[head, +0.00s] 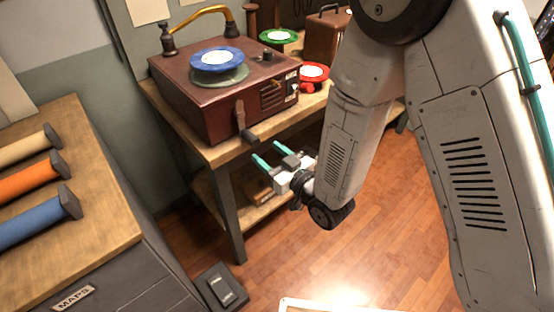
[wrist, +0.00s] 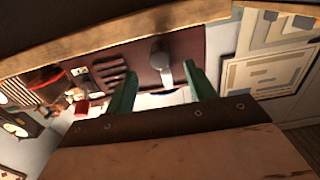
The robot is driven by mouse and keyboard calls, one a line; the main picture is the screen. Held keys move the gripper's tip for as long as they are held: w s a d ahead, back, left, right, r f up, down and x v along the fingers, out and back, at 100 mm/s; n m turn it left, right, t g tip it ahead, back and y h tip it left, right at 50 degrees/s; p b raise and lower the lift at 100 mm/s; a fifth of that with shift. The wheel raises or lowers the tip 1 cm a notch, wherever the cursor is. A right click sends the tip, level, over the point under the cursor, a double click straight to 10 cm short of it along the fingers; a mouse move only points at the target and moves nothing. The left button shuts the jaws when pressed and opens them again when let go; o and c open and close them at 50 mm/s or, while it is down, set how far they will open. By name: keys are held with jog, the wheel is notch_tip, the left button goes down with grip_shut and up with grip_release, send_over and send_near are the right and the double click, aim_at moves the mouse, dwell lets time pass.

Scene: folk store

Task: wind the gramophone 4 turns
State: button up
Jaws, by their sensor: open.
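The gramophone (head: 195,115) is a dark red-brown box with a blue record (head: 217,59) on its turntable and a brass tone arm (head: 205,14). Its crank (head: 240,114) is on the front side, arm hanging down, with a dark grip (head: 249,135) at the lower end. My gripper (head: 270,153) is open and empty, its two teal fingers just below and right of the grip, seemingly apart from it. In the wrist view, the grey crank grip (wrist: 160,54) shows between and beyond the fingertips (wrist: 160,68), in front of the gramophone's red side (wrist: 130,60).
The gramophone stands on a wooden table (head: 228,150) with a lower shelf. Green (head: 278,36) and red (head: 314,72) records are behind and right. A cabinet (head: 95,225) with coloured rolls stands left. A pedal-like dark box (head: 221,288) is on the floor. The floor at right is clear.

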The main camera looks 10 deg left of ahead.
aim_at(256, 143)
jog(key=shift+x, duration=3.9)
jog(key=c, duration=0.8)
jog(key=shift+c, duration=0.2)
